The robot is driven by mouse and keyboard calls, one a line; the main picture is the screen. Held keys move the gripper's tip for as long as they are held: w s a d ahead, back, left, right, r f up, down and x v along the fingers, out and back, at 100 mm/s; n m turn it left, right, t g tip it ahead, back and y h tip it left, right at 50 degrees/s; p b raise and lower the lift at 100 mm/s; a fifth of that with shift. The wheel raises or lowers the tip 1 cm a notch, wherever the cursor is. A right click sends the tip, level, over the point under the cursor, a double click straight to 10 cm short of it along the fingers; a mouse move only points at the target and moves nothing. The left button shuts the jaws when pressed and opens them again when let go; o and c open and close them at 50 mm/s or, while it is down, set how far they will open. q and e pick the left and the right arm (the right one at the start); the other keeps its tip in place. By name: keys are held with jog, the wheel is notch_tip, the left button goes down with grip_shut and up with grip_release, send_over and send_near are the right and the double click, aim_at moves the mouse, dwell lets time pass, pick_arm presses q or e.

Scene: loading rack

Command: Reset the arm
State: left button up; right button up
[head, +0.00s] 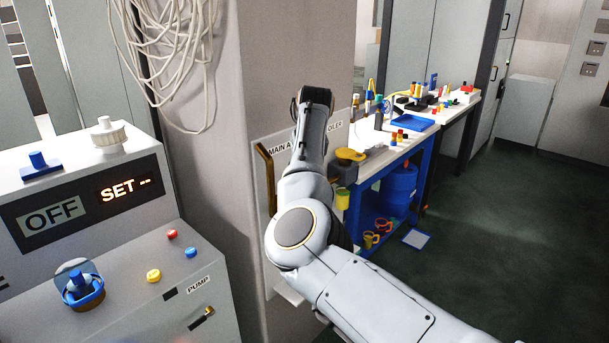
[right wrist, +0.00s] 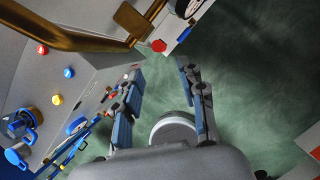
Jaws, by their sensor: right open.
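My right arm reaches in from the lower right of the head view and bends up in front of the grey pillar. Its far end hides its own gripper there. In the right wrist view my right gripper (right wrist: 160,68) is open, its two blue-padded fingers well apart. A brass handle (right wrist: 70,40) crosses the upper left of that view, apart from the fingers. In the head view the brass handle (head: 267,178) stands upright on a labelled panel (head: 277,150), just left of my arm. My left gripper is not in view.
A control console (head: 110,255) with an OFF display, knobs and coloured buttons stands at left. White cables (head: 175,50) hang on the pillar (head: 235,100). A blue-framed workbench (head: 375,165) holding tools and small items stands behind my arm. The floor (head: 500,235) at right is clear.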

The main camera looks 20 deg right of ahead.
jog(key=shift+f, duration=0.1)
dwell(0.3)
